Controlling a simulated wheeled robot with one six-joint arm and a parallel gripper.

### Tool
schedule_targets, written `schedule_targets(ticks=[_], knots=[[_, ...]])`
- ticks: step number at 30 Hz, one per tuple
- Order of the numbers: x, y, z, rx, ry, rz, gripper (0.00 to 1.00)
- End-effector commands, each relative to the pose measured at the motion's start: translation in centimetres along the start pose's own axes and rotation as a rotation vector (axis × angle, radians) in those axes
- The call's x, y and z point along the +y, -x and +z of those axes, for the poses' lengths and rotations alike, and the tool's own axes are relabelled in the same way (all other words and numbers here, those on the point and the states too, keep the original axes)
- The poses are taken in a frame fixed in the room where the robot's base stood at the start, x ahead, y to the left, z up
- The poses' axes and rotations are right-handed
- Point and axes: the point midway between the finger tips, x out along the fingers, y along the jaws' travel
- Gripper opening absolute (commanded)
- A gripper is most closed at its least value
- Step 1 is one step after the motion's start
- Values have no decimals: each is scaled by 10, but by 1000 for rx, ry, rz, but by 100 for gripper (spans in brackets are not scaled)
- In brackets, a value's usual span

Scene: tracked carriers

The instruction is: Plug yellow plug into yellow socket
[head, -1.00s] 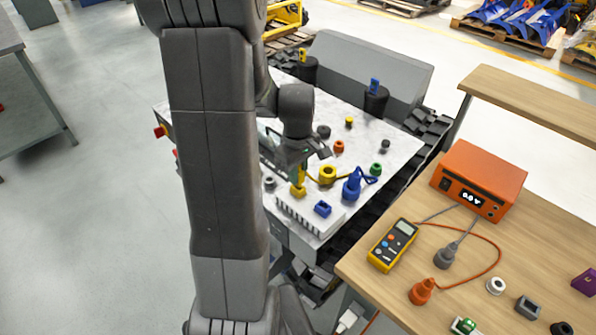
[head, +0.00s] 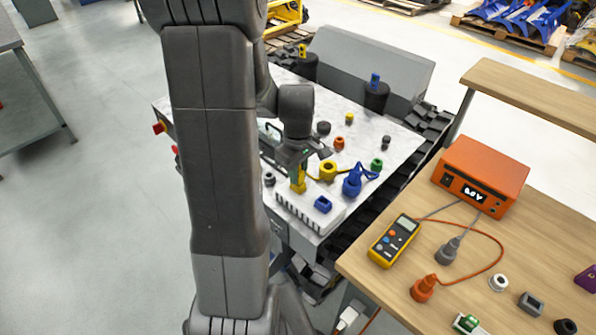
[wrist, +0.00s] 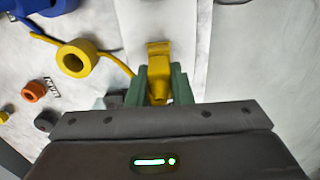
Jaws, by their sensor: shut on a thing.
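My gripper (head: 297,166) is shut on the yellow plug (wrist: 157,88), which shows between its green fingers in the wrist view. A yellow block (wrist: 158,49), seemingly the yellow socket, lies in line with the plug on a white strip. In the head view the yellow socket (head: 298,188) is at the left part of the white slotted strip (head: 309,213), with the gripper directly above. Plug and socket appear to meet, but I cannot tell how deep the plug sits. A yellow cable runs from the plug to a yellow ring (head: 328,170), also in the wrist view (wrist: 76,58).
A blue socket block (head: 323,204) is on the same strip to the right. A blue plug (head: 352,185) with a looped cable stands behind it. Small orange (head: 339,143) and green (head: 376,165) pieces stand nearby. A wooden bench (head: 400,290) with a meter is at right.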

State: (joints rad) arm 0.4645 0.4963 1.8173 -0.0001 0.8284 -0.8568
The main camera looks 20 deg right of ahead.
Motion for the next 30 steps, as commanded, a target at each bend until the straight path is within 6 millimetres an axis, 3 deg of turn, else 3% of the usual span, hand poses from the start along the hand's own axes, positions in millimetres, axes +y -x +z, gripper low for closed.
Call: schedule_targets(ticks=[28,29,30], knots=[[0,-7,0,0,0,0,0],[0,-6,0,0,0,0,25],[0,-6,0,0,0,0,33]])
